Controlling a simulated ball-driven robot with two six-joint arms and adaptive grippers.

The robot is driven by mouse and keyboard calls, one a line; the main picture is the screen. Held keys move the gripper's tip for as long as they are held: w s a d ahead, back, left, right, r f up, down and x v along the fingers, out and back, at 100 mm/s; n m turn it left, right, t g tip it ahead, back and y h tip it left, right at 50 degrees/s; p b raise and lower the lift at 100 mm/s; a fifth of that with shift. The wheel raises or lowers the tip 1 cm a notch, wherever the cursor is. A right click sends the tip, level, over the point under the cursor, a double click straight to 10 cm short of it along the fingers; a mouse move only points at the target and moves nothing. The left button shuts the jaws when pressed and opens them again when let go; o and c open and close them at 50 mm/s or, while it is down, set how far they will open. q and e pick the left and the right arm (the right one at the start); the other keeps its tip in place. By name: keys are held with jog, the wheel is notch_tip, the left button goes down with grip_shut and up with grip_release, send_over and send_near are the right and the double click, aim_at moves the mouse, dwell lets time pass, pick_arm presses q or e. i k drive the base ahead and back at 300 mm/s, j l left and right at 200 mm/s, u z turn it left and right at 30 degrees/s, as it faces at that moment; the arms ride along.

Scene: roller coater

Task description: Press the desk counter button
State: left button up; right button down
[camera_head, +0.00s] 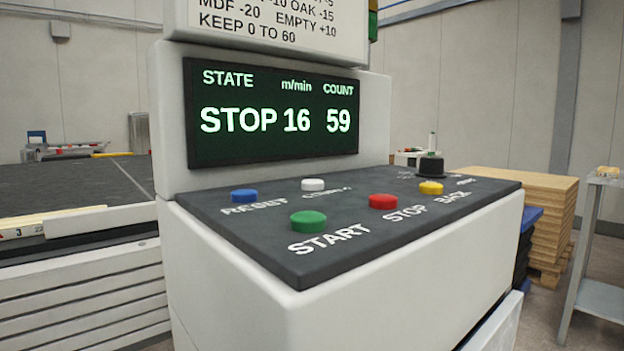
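The control desk (250,228) has a dark sloped panel with several round buttons. A white button (313,184) stands at the back middle of the panel, above a foreshortened label that is hard to read but may begin with "COUNT". The display (270,115) above the panel reads STATE STOP, m/min 16 and COUNT 59. Neither of my grippers is in view, and nothing covers the white button.
Around it are a blue RESET button (244,196), green START button (308,221), red STOP button (382,201), yellow BACK button (430,188) and a black knob (431,164). Stacked boards (520,190) stand right. A dark conveyor bed (70,185) lies left. Space above the panel is clear.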

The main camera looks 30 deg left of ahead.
aim_at(310, 185)
jog(key=i+l+u, duration=0.2)
jog(key=u, duration=0.25)
jog(key=i+l+u, duration=0.1)
jog(key=l+u, duration=0.7)
jog(key=u, duration=0.15)
jog(key=i+l, duration=0.05)
